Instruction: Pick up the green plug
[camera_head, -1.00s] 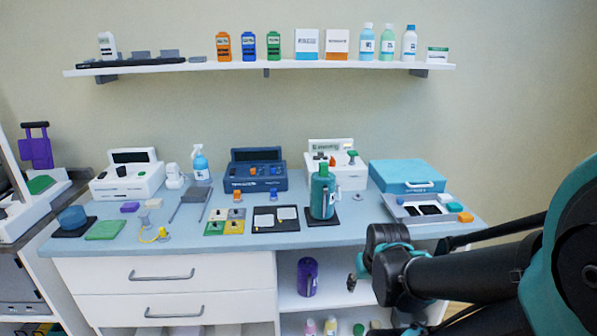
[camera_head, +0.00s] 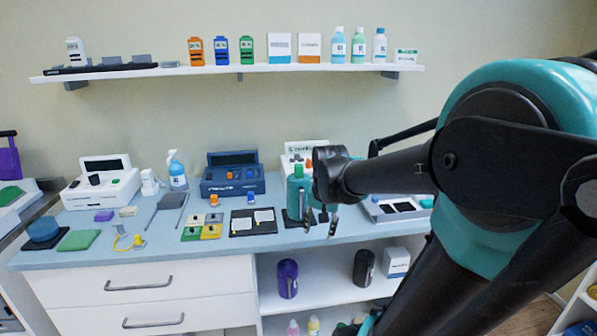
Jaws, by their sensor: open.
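The green plug is not visible now; it showed earlier on the right of the white device (camera_head: 290,160) at the back of the counter, a spot my arm now covers.
A dark blue device (camera_head: 233,183) and another white device (camera_head: 101,190) stand along the back. A black tray (camera_head: 234,232) and coloured tiles lie in front. A tray with dark slots (camera_head: 382,211) is partly behind my arm. Purple bottle (camera_head: 287,279) below.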

